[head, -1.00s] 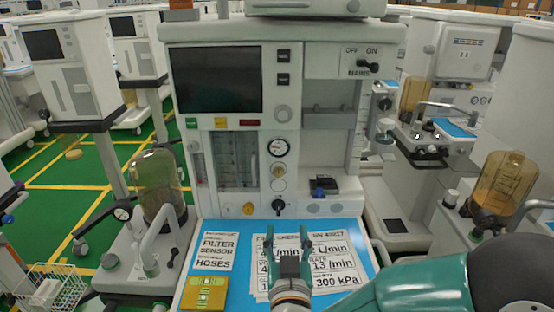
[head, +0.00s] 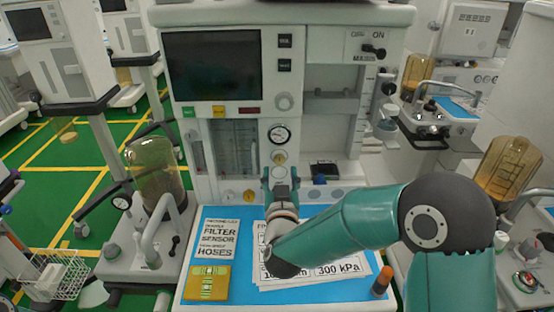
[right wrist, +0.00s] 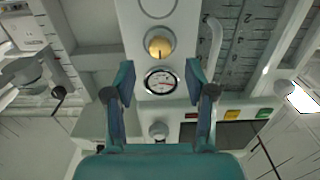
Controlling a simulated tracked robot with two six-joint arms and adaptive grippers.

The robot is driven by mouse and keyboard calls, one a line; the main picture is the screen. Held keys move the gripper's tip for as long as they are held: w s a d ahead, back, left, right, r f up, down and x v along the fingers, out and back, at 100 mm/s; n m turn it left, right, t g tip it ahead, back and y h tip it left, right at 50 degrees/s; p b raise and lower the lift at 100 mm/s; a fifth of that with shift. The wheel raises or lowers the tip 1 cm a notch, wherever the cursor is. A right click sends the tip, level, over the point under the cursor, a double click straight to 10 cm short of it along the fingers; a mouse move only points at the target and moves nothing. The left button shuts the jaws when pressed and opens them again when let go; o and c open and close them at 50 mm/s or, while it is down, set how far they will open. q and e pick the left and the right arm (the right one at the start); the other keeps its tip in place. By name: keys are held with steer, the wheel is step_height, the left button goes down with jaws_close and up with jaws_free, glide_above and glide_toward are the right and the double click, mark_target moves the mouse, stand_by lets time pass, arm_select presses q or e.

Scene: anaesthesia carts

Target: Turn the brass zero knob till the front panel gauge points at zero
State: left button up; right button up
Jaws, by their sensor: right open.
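The small round brass knob (head: 279,157) sits on the front panel of the middle cart, just below the round white-faced gauge (head: 279,134). My right gripper (head: 281,172) is in front of the panel, just below the knob, its fingers pointing at the panel. In the right wrist view the picture is turned over: the brass knob (right wrist: 159,44) is above the gauge (right wrist: 160,82). There the right gripper (right wrist: 161,76) has its two fingers wide apart with nothing between them. The knob is beyond the tips, apart from them. The needle is too small to read surely. My left gripper is out of view.
A dark screen (head: 212,65) fills the panel's upper left. A blue worktop (head: 240,298) lies below with printed sheets and a yellow block (head: 207,283). An amber-brown canister (head: 157,175) stands left. My right arm crosses above the worktop's right side.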

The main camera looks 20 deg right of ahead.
mark_target(279, 161)
steer(key=p+x, duration=0.1)
steer(key=x, duration=0.4)
